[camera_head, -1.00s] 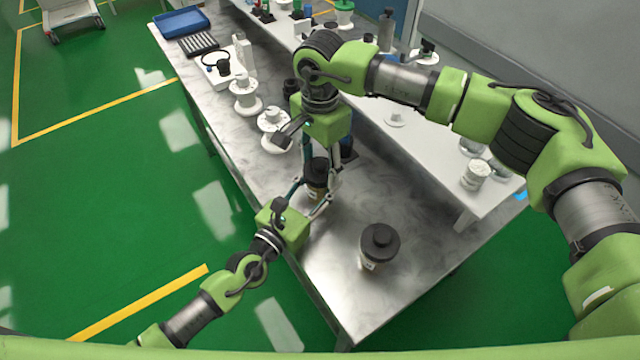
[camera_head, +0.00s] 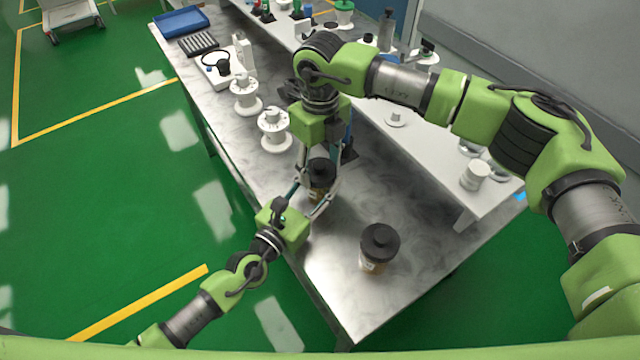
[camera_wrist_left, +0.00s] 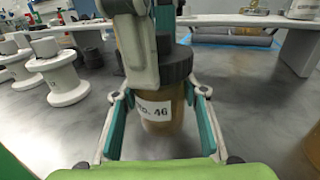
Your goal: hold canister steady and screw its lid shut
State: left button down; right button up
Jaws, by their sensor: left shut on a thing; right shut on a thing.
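The canister (camera_wrist_left: 155,112) is amber-brown with a white label, upright on the metal table, with a ribbed black lid (camera_wrist_left: 176,66) on top. In the head view the canister (camera_head: 317,195) and its lid (camera_head: 322,168) are partly hidden between my grippers. My left gripper (camera_head: 320,191) comes in low from the front left and is shut on the canister's body, one finger on each side in the wrist view. My right gripper (camera_head: 322,163) points down from above and is shut on the lid. The lid looks level on the canister; its thread is hidden.
A second amber canister with a black lid (camera_head: 379,243) stands to the right on clear tabletop. White spools (camera_head: 273,128) stand behind to the left. A raised white shelf (camera_head: 440,165) runs along the right. The table's front edge is near my left arm.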

jog(key=o, duration=1.3)
notch_tip(320, 180, up, 12)
pick_arm(q)
jog(key=c, duration=1.2)
grip_release()
